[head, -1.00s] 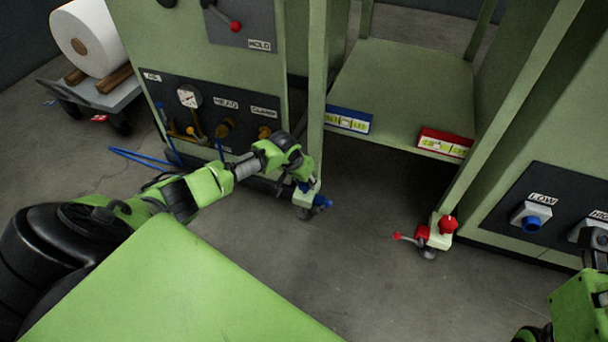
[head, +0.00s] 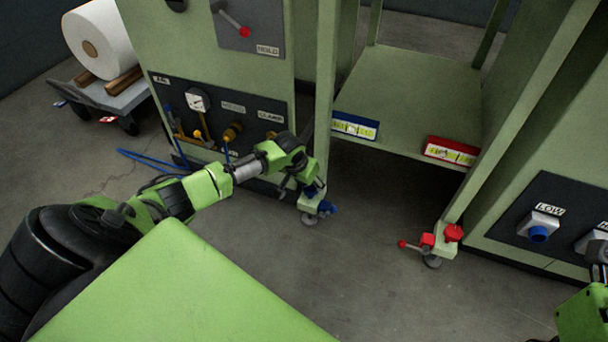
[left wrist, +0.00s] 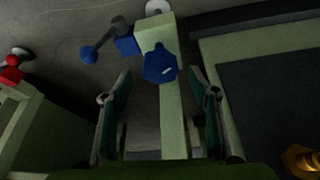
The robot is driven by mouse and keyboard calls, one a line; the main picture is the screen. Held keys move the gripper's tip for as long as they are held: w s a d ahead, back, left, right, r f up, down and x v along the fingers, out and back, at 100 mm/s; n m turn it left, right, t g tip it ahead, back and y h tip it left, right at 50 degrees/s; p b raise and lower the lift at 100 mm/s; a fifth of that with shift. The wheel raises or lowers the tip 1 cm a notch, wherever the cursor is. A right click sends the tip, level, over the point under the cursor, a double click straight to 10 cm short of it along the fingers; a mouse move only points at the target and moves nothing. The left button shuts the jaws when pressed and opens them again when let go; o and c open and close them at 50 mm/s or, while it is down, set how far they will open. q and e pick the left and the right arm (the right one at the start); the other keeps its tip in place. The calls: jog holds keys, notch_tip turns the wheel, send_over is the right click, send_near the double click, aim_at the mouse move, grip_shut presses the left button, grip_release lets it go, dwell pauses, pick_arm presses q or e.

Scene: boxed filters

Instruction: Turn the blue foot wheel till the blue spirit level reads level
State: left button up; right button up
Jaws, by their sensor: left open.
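The blue foot wheel (left wrist: 160,65) sits on the pale green foot of the left leg, with a blue lever (left wrist: 92,54) beside it. My left gripper (left wrist: 158,82) is open, its fingers on either side of the leg, with the wheel between and just beyond the fingertips. No contact shows. In the head view my left gripper (head: 306,176) is above the foot and partly hides the wheel. The blue spirit level (head: 355,126) is on the shelf's front left edge; its bubble is too small to read. Only part of my right arm (head: 582,312) shows at the right edge.
A red spirit level (head: 451,151) is on the shelf's right, above a red foot wheel (head: 453,232) and lever. A panel with gauge and brass fittings (head: 232,132) stands left of the leg. A paper roll (head: 98,42) lies on a cart. The floor in front is clear.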

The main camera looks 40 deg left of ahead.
pick_arm(q)
jog(key=v, duration=0.9)
jog(key=shift+r, duration=0.35)
jog(key=shift+s, duration=0.1)
